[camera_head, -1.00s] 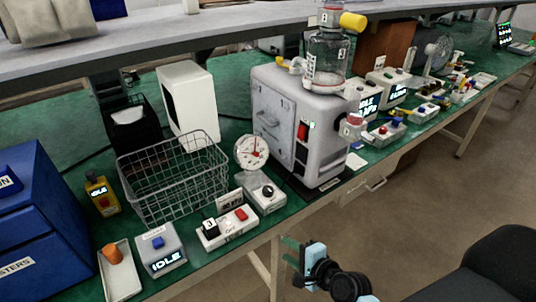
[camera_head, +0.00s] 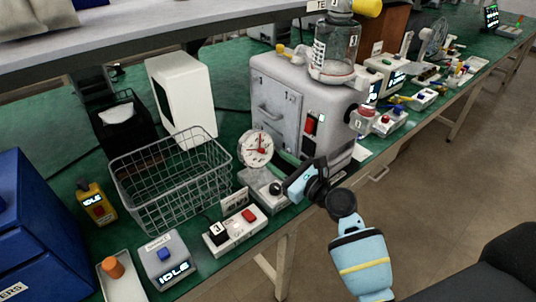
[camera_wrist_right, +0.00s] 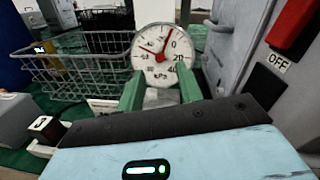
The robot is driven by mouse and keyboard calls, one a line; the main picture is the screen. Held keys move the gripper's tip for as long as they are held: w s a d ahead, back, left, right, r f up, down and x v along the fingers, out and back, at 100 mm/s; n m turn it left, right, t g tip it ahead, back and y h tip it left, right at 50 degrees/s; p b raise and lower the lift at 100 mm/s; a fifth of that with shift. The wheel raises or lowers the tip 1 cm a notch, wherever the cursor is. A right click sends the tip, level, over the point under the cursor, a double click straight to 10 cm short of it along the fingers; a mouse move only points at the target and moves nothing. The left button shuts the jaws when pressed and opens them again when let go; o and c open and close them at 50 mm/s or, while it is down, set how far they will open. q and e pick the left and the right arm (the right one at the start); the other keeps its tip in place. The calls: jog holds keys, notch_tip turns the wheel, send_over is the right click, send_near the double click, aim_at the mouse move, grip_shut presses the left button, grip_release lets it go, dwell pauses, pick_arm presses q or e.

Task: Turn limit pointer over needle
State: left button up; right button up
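A round white dial gauge (camera_head: 256,149) stands on a small grey base with a black knob (camera_head: 275,188). In the right wrist view the gauge (camera_wrist_right: 153,50) faces me, with a scale marked in kPa. It has a red hub (camera_wrist_right: 160,57); one red hand points up-right towards the 0 and another red mark reaches up-left. I cannot tell surely which is the needle and which the limit pointer. My right gripper (camera_head: 281,171) is just right of the gauge in the head view. In the wrist view its green fingers (camera_wrist_right: 161,84) are apart, with nothing between them, below and short of the dial. My left gripper is not in view.
A wire basket (camera_head: 172,185) stands left of the gauge. A grey canister machine (camera_head: 275,95) is close behind and right. A white switch box (camera_head: 235,230) with a red button sits in front. Open floor lies beyond the bench's front edge.

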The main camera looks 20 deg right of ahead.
aim_at(264, 152)
jog(key=shift+x, duration=2.55)
grip_shut()
